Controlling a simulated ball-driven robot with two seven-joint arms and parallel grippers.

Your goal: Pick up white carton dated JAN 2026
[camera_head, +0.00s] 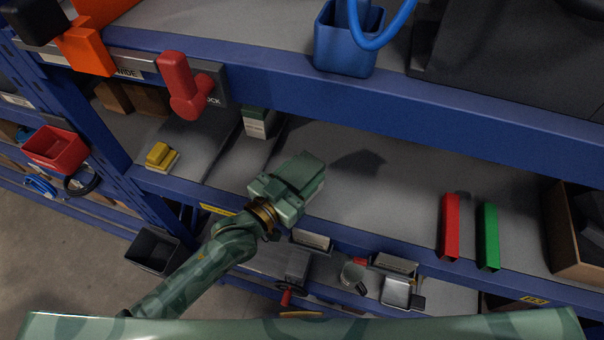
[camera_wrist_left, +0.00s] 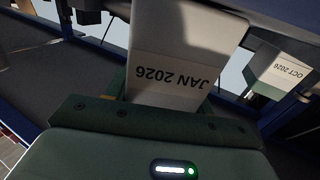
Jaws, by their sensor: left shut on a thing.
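The white carton dated JAN 2026 (camera_wrist_left: 178,50) is in the left wrist view, between the fingers of my left gripper (camera_head: 306,170). Its date reads upside down there. My left gripper is shut on it, over the middle shelf in the head view. In the head view I cannot make the carton out behind the gripper. A second white carton, dated OCT 2026 (camera_wrist_left: 283,72), stands apart at the right of the left wrist view. A white and green carton (camera_head: 257,122) stands at the back of the middle shelf. My right gripper is not in view.
A red block (camera_head: 450,226) and a green block (camera_head: 488,236) stand on the shelf's right part. A yellow item (camera_head: 160,156) lies at its left end. The blue upper shelf beam (camera_head: 440,108) runs above. The shelf is clear between my gripper and the red block.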

